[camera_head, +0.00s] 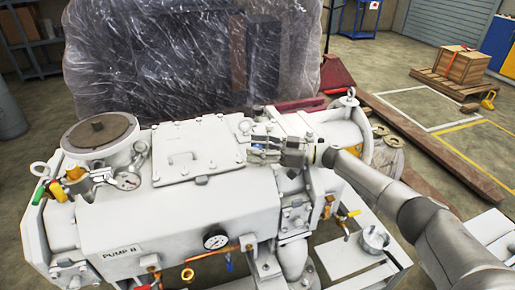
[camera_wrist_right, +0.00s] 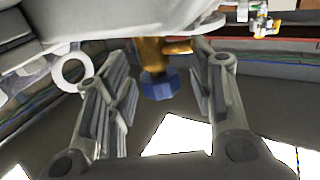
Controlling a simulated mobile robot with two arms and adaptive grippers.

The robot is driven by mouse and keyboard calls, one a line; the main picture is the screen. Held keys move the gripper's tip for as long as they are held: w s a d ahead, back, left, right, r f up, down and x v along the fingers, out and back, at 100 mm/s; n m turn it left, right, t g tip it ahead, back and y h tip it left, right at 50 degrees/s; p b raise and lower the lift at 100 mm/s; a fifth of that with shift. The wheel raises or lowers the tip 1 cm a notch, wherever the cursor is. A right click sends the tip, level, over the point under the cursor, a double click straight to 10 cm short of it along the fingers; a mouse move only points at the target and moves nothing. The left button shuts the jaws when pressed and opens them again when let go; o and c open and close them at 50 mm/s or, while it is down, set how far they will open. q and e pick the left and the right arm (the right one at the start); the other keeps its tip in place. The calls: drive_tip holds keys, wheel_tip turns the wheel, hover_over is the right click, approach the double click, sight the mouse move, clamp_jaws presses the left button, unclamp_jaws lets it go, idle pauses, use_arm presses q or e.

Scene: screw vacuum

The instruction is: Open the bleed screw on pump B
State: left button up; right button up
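Pump B (camera_head: 185,225) is a large white housing with its label on the lower left face in the head view. In the right wrist view, a brass fitting (camera_wrist_right: 149,52) with a faceted blue screw head (camera_wrist_right: 160,86) hangs below a pale body. This looks like the bleed screw. My right gripper (camera_wrist_right: 163,72) is open, with one finger on each side of the blue head and gaps showing between. In the head view my right gripper (camera_head: 264,150) is over the pump's right part, fingers toward the left. My left gripper is not in view.
A pressure gauge (camera_head: 216,239) and copper pipe sit on the pump's front. A round flanged port (camera_head: 98,135) stands at its left. A metal cup (camera_head: 374,239) stands on a white plate at right. Behind is a plastic-wrapped load (camera_head: 190,60); a pallet with a box (camera_head: 461,68) is far right.

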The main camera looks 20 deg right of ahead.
sight(258, 146)
wheel_tip(258, 146, up, 10)
idle(0.6)
